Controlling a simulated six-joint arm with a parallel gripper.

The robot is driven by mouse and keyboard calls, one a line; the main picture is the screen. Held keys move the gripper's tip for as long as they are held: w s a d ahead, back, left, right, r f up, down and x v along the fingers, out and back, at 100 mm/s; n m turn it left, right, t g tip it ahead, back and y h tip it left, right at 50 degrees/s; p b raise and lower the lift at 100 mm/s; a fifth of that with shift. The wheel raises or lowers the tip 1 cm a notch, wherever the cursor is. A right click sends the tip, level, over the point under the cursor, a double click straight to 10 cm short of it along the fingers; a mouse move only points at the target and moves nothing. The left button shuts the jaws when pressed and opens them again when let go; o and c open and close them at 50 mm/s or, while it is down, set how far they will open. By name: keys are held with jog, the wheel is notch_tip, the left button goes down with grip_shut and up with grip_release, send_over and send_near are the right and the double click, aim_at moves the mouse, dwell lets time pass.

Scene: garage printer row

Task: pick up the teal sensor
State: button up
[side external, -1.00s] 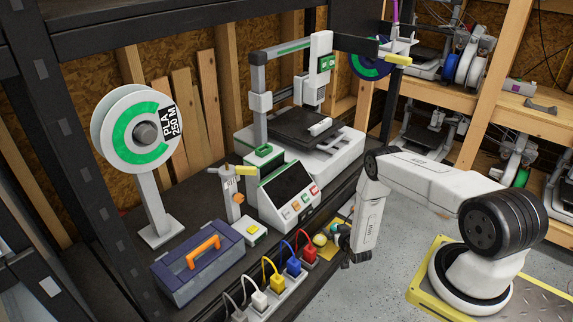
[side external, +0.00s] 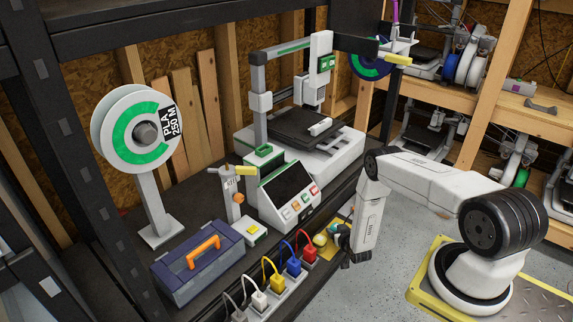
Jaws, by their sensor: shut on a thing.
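The teal sensor (side external: 335,228) is a small teal-tipped piece, mostly hidden behind the end of my arm, at the right edge of the bench. My gripper (side external: 347,261) hangs at the bench's front edge, right of the power strip. Its fingers are small, dark and partly hidden by my white wrist link. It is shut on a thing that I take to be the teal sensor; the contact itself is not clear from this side. I cannot tell whether the sensor is clear of the bench.
A small yellow piece (side external: 320,240) lies just left of my gripper. A power strip (side external: 290,286) with several coloured plugs runs along the front edge. A control box (side external: 285,192), a printer (side external: 300,140) and a blue toolbox (side external: 198,262) stand behind and left.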

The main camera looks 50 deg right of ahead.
jog(key=shift+r, duration=0.1)
jog(key=shift+r, duration=0.6)
jog(key=s+a+r, duration=0.6)
jog(key=s+r, duration=0.5)
jog(key=s, duration=0.1)
jog(key=shift+s+a+r, duration=0.15)
jog(key=shift+a+r, duration=0.15)
